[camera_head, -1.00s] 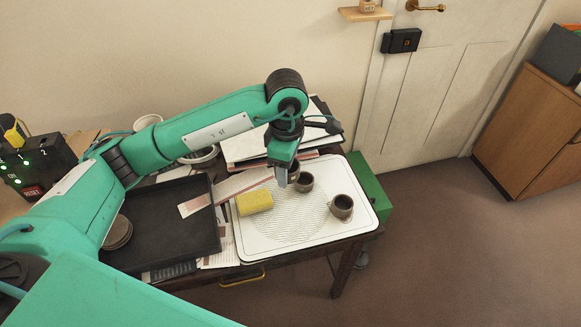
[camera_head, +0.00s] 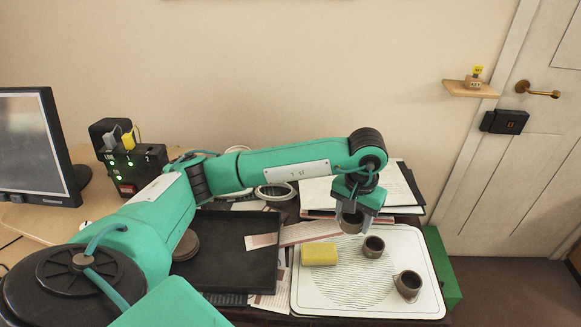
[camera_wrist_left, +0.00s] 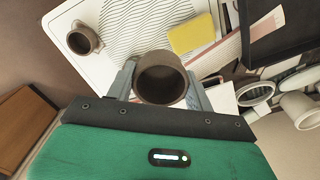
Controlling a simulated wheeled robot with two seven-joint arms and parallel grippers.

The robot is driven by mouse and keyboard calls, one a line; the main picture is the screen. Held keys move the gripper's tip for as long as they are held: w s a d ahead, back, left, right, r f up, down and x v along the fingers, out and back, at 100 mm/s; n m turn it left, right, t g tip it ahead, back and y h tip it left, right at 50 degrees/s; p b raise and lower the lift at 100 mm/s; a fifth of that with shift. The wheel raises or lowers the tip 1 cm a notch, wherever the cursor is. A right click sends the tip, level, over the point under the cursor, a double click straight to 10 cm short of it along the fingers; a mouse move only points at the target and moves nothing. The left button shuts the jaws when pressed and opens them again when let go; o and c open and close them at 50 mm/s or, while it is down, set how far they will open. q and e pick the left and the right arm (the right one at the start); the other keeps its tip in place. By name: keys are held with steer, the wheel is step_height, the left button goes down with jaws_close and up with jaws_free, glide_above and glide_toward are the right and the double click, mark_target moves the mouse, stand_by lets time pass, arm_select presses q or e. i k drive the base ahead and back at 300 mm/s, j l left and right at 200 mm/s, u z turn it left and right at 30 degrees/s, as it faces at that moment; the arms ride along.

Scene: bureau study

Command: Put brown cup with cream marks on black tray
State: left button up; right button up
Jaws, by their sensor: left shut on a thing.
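My left gripper (camera_head: 356,208) is shut on a brown cup (camera_head: 350,222), which it holds upright above the back of the white board. The held cup also shows from above in the left wrist view (camera_wrist_left: 161,78), between the two fingers; I cannot make out cream marks on it. Two more brown cups stand on the board, one (camera_head: 374,247) just in front of the gripper and one with a handle (camera_head: 408,286) nearer the right edge. The black tray (camera_head: 235,258) lies left of the board, mostly bare. My right gripper is not in view.
A yellow sponge (camera_head: 319,254) lies on the white board (camera_head: 429,303), between the held cup and the tray. A paper strip (camera_head: 279,238) overlaps the tray's right side. Stacked brown discs (camera_head: 186,246) lie at the tray's left. Papers (camera_head: 318,192) lie behind the gripper.

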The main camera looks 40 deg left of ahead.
mark_target(255, 271)
steer(key=i+l+u, duration=0.1)
steer(key=i+l, duration=0.5)
steer(key=l, duration=0.25)
steer(key=u, duration=1.2)
